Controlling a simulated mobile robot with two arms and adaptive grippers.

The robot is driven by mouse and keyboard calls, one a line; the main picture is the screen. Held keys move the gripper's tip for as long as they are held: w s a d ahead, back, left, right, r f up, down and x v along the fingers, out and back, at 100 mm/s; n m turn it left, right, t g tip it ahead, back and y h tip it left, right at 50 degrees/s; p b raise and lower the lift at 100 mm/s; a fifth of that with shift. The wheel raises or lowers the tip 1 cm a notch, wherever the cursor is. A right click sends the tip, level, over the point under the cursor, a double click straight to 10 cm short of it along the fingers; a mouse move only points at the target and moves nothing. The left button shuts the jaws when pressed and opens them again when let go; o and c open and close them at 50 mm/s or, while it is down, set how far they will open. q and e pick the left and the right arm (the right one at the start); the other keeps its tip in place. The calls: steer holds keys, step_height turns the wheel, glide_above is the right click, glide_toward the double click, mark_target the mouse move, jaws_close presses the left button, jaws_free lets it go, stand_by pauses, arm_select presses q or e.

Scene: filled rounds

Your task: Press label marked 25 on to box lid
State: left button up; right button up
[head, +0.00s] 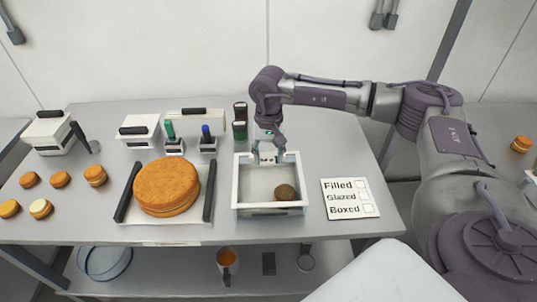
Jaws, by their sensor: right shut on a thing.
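My right gripper (268,157) reaches down at the back wall of a white open-topped box (235,196). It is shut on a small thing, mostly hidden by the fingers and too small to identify. A dark brown round piece (286,192) lies inside the box at its front right. I cannot make out a label marked 25 or any number in this view. No piece is clearly a box lid. A white block with a black handle (140,130) stands at the back left of the box. My left gripper is not in view.
A large orange-brown round cake (166,186) sits on a tray with black side bars left of the box. A card reading Filled, Glazed, Boxed (348,198) lies at right.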

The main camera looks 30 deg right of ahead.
mark_target(268, 177)
steer(key=shift+f, duration=0.45)
steer(key=shift+f+b, duration=0.3)
steer(key=shift+s+a+f+b, duration=0.1)
steer(key=shift+f+b, duration=0.7)
steer(key=shift+f, duration=0.65)
steer(key=shift+f+b, duration=0.4)
steer(key=shift+f, duration=0.05)
arm_select(q)
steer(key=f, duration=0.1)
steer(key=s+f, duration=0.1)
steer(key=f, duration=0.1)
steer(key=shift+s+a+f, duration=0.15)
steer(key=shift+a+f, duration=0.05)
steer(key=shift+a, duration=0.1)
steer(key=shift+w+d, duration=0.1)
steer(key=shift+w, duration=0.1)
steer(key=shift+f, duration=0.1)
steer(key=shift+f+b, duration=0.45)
steer(key=shift+b, duration=0.2)
arm_select(e)
steer(key=shift+f, duration=0.5)
steer(key=o, duration=0.8)
